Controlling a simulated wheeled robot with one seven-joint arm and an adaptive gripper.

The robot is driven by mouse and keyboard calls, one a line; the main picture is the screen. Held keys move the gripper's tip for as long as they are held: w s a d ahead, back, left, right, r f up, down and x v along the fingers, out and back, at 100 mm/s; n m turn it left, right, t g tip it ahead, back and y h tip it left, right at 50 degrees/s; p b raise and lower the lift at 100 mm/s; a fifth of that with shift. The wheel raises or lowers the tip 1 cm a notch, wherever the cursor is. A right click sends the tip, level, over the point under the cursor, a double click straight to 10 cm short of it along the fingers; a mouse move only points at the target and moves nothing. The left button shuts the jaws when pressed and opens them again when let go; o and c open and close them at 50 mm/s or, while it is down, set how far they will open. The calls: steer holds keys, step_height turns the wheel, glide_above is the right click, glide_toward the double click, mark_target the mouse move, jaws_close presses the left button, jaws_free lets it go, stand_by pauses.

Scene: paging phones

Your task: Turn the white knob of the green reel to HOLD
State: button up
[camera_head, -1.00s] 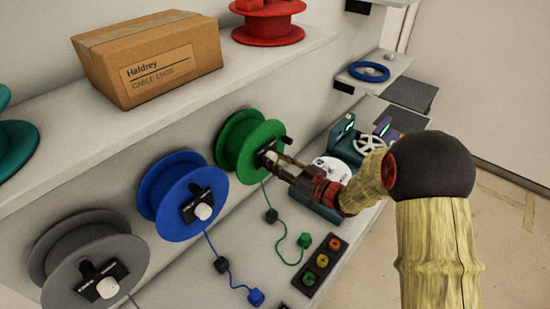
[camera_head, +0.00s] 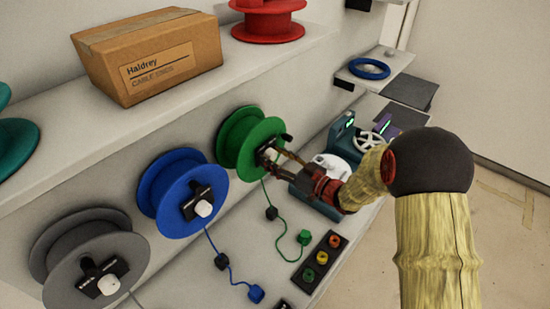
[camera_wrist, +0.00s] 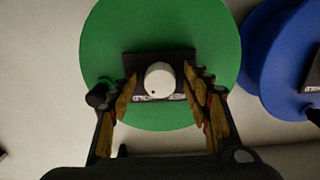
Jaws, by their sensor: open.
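The green reel (camera_head: 243,135) is mounted on the wall at the right end of a row of reels. In the wrist view the green reel (camera_wrist: 205,45) fills the middle, with a dark label plate (camera_wrist: 178,60) at its hub. The white knob (camera_wrist: 159,79) stands out from that plate and has a small dark dot near its lower left edge. My gripper (camera_wrist: 160,85) is open, with one finger on each side of the knob and a gap on both sides. In the head view my gripper (camera_head: 281,154) is at the reel's hub. The plate's lettering is mostly hidden and unreadable.
A blue reel (camera_head: 170,175) with its own white knob is just left, and a grey reel (camera_head: 70,285) beyond it. A shelf above holds a cardboard box (camera_head: 150,55) and a red reel (camera_head: 268,25). A green cable hangs below.

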steer(key=shift+d, duration=0.1)
steer(key=v, duration=1.2)
